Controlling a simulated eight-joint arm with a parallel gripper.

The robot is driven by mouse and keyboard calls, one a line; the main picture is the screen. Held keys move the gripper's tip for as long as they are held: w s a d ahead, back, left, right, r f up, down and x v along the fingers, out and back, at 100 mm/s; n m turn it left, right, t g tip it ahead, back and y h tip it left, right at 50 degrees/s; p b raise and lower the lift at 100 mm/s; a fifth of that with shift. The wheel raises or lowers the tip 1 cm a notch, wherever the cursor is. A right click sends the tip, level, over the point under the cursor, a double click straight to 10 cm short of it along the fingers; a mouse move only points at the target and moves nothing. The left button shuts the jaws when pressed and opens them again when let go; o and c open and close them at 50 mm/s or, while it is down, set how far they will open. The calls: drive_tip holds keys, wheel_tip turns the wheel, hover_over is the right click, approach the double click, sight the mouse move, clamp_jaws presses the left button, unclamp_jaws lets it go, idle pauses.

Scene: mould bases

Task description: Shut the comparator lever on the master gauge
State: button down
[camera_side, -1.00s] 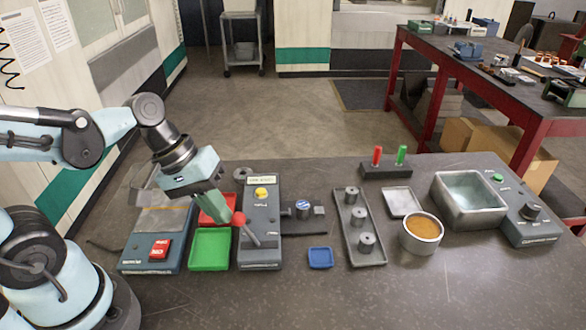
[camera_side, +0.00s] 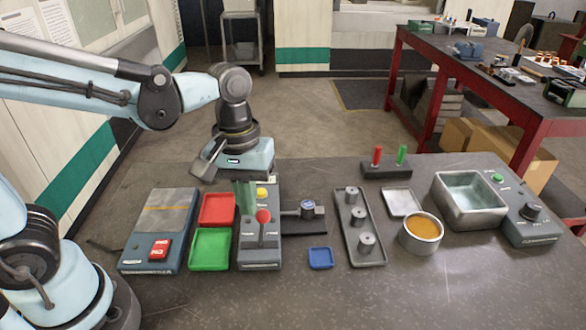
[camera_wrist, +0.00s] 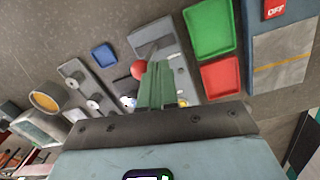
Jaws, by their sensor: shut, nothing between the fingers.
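The lever, a grey metal stem with a red ball knob (camera_side: 263,216), stands nearly upright on a grey box (camera_side: 260,257) with a yellow button. In the wrist view the red knob (camera_wrist: 139,69) sits just left of my fingertips, and the stem rises above it in the picture. My gripper (camera_side: 246,204) is shut and empty, its green fingers pointing down over the box, just behind and left of the knob. I cannot tell whether they touch it. My gripper hides part of the box's back end. A small gauge with a blue top (camera_side: 307,207) stands on a dark plate right of the box.
Red (camera_side: 217,209) and green (camera_side: 211,250) trays lie left of the box, beside a unit with a red OFF button (camera_side: 159,250). A blue tray (camera_side: 320,258) and a rack of metal weights (camera_side: 373,255) are to the right. The front of the bench is clear.

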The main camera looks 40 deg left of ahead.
drive_tip(key=shift+w+d, duration=1.3)
drive_tip(key=shift+d, duration=0.05)
drive_tip(key=shift+d+f, duration=0.1)
drive_tip(key=shift+s+a+r, duration=0.2)
drive_tip(key=shift+a+r, duration=0.1)
drive_tip(key=shift+a, duration=0.1)
wheel_tip(320, 180, up, 11)
drive_tip(key=w, duration=0.1)
drive_tip(key=shift+a, duration=0.3)
drive_tip(key=shift+r, duration=0.1)
drive_tip(key=s+a+f+m+t, duration=0.3)
drive_tip(key=a+f+m+t, duration=0.3)
drive_tip(key=a+f, duration=0.3)
drive_tip(key=shift+a+f+t+y, duration=0.15)
drive_tip(key=shift+a+t+y, duration=0.25)
drive_tip(key=shift+t, duration=0.3)
